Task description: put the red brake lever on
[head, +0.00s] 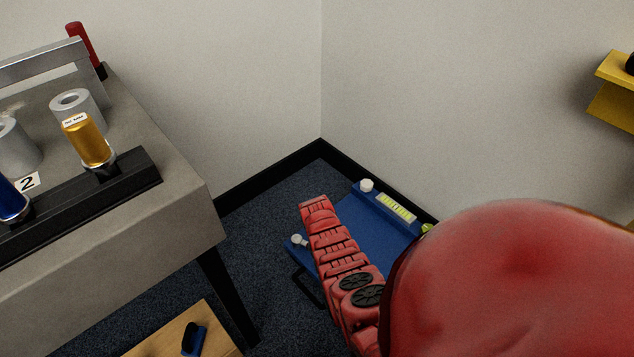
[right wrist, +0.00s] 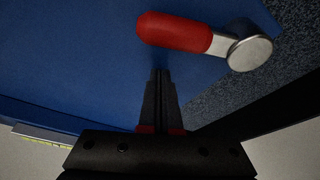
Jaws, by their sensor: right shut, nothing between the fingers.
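The red brake lever (right wrist: 175,32) shows in the right wrist view as a red grip on a silver arm with a round silver hub (right wrist: 250,53). It lies across a blue surface (right wrist: 70,60), near its edge. My right gripper (right wrist: 160,72) is shut and empty, with its fingertips just below the red grip in the picture. I cannot tell whether they touch it. In the head view my red right arm reaches down over the blue unit (head: 385,231) and hides part of it; the gripper does not show there. My left gripper is not in view.
A grey bench (head: 125,245) at the left carries a gold cylinder (head: 88,140), a blue cylinder (head: 11,202) and a red handle (head: 82,45). A wooden board (head: 165,337) is at the bottom. A yellow shelf (head: 612,95) is on the right wall. Dark carpet lies between bench and blue unit.

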